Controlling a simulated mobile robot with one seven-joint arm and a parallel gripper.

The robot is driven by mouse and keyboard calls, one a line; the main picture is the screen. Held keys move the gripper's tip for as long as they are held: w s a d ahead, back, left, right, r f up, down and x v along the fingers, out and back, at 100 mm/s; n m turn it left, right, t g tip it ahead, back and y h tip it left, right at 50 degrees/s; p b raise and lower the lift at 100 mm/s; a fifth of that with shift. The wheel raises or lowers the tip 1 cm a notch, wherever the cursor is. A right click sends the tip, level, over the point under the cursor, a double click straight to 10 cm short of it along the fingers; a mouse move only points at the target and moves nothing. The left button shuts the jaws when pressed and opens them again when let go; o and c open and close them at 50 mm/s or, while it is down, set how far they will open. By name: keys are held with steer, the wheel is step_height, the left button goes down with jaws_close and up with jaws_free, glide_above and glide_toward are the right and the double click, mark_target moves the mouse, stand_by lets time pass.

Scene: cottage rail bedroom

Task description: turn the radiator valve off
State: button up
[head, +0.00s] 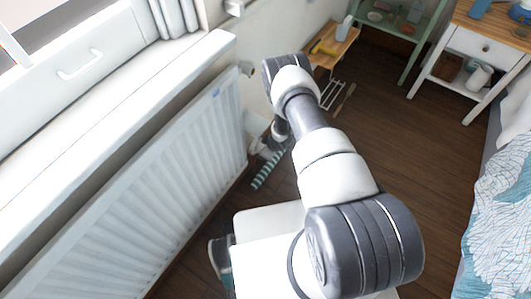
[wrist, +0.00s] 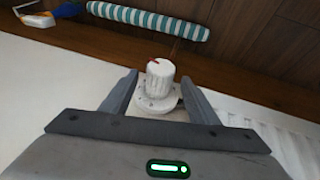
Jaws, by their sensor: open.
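The radiator valve (wrist: 160,77) is a white ribbed knob with a red mark on its top, on a round pale base, in the middle of the wrist view. My gripper (wrist: 157,80) is open, with one finger on each side of the knob. I cannot tell whether either finger touches it. The white radiator (head: 190,165) stands under the window sill in the head view, and part of it shows at the lower right of the wrist view (wrist: 290,135). In the head view my gripper reaches down beside the radiator's far end, and the valve cannot be made out there.
A teal-and-white striped roll (head: 268,170) lies on the floor close to my gripper; it also shows in the wrist view (wrist: 148,20). The window sill (head: 130,95) overhangs the radiator. A wooden stand (head: 335,48), a white side table (head: 480,45) and a bed (head: 510,200) stand beyond. Floor between is mostly clear.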

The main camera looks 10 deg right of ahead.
steer(key=shift+b+x, duration=0.35)
steer(key=shift+x, duration=1)
steer(key=c, duration=1)
steer(key=shift+c, duration=0.2)
